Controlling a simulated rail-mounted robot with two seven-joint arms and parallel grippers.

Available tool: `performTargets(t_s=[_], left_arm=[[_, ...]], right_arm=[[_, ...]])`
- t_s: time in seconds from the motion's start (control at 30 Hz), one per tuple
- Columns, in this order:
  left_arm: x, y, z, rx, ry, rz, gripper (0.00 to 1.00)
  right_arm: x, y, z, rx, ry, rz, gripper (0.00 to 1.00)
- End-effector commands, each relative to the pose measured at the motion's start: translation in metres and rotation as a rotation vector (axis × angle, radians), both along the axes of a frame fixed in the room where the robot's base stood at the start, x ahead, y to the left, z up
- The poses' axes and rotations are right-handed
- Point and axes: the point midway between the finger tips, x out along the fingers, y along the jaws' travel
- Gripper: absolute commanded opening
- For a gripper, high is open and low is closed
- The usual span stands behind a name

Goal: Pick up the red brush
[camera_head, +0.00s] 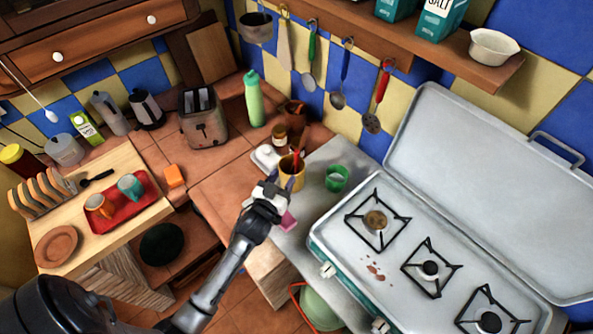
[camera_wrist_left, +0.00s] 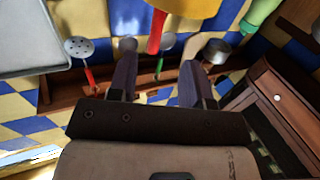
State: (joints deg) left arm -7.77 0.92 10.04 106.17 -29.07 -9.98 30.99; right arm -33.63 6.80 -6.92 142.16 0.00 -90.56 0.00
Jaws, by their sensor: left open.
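The red brush (camera_head: 296,159) stands in a yellow cup (camera_head: 292,178) on the counter, and only its upper part shows above the rim. In the left wrist view the red brush (camera_wrist_left: 157,30) hangs down from the top edge, below the yellow cup (camera_wrist_left: 185,6), as that view is upside down. My left gripper (camera_head: 272,186) is just in front of the cup, to its left in the head view. Its two fingers (camera_wrist_left: 158,62) are apart and empty, with the brush lying beyond and between their tips. I cannot tell whether they touch it. My right gripper is not in view.
A green cup (camera_head: 337,178) and the stove (camera_head: 385,250) are to the right. A brown jar (camera_head: 280,135) and a white dish (camera_head: 266,157) stand close behind. A pink item (camera_head: 288,221) lies beside my gripper. Utensils hang on the wall above.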

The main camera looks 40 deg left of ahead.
Motion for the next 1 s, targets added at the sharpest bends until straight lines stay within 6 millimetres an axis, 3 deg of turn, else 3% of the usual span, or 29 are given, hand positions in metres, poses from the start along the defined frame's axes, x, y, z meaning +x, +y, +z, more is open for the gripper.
performTargets(t_s=[0.13,0.47,0.8,1.0], left_arm=[[0.021,0.005,0.0,0.001,0.0,0.0,0.46],[0.039,0.009,0.001,0.001,0.001,0.0,0.46],[0.079,0.017,0.001,0.0,0.002,0.001,0.46],[0.084,0.018,0.0,0.0,0.003,0.001,0.46]], right_arm=[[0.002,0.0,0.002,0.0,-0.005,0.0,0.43],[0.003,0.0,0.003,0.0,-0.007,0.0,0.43],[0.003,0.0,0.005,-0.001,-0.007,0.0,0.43],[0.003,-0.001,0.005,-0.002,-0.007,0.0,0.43]])
